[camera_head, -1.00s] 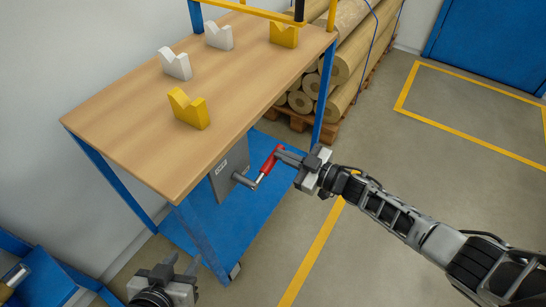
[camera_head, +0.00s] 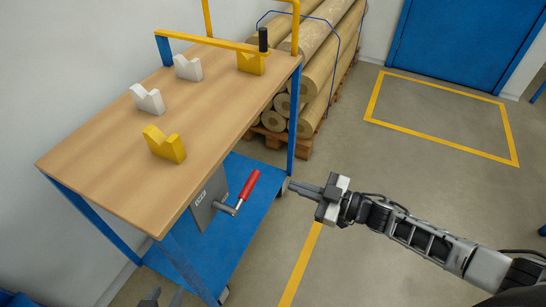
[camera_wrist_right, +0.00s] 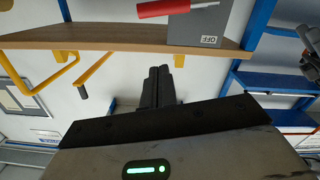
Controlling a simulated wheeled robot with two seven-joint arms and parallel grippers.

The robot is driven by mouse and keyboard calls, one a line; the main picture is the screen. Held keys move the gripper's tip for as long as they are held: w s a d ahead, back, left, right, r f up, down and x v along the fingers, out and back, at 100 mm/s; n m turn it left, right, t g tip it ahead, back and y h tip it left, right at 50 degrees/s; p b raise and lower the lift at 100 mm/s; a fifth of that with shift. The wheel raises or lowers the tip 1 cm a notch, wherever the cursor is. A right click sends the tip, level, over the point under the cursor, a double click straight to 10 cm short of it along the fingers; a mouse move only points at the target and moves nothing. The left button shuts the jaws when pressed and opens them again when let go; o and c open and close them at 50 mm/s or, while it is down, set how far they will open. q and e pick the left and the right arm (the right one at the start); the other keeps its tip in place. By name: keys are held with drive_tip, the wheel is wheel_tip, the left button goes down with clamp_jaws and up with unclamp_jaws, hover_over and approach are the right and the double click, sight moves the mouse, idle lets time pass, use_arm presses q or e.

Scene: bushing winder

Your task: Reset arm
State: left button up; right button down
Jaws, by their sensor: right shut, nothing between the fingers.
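My right gripper (camera_head: 306,189) is shut and empty, held in the air to the right of the table. Its closed fingers also show in the right wrist view (camera_wrist_right: 159,86). The crank with a red handle (camera_head: 250,186) sticks out from the grey box (camera_head: 208,199) under the tabletop. The red handle (camera_wrist_right: 163,8) and the grey box (camera_wrist_right: 203,28) also appear at the top of the right wrist view. A clear gap separates the right fingertips from the handle. Only the fingertips of my left gripper (camera_head: 163,299) show at the bottom edge of the head view.
The wooden tabletop (camera_head: 110,165) holds yellow (camera_head: 165,146) and white (camera_head: 148,99) V-blocks. A yellow bar with a black grip (camera_head: 263,39) crosses its far end. Rolls (camera_head: 318,75) lie on a pallet behind.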

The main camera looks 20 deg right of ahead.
drive_tip(key=s+a+f+m+h, duration=0.1)
drive_tip(key=s+f+m+h, duration=0.1)
drive_tip(key=s+m+h, duration=0.3)
drive_tip(key=s+a+f+m+g+h, duration=0.1)
drive_tip(key=s+m+h, duration=0.4)
drive_tip(key=s, duration=0.5)
drive_tip(key=shift+s+a+f, duration=0.25)
drive_tip(key=shift+a+f, duration=0.25)
drive_tip(key=shift+f, duration=0.3)
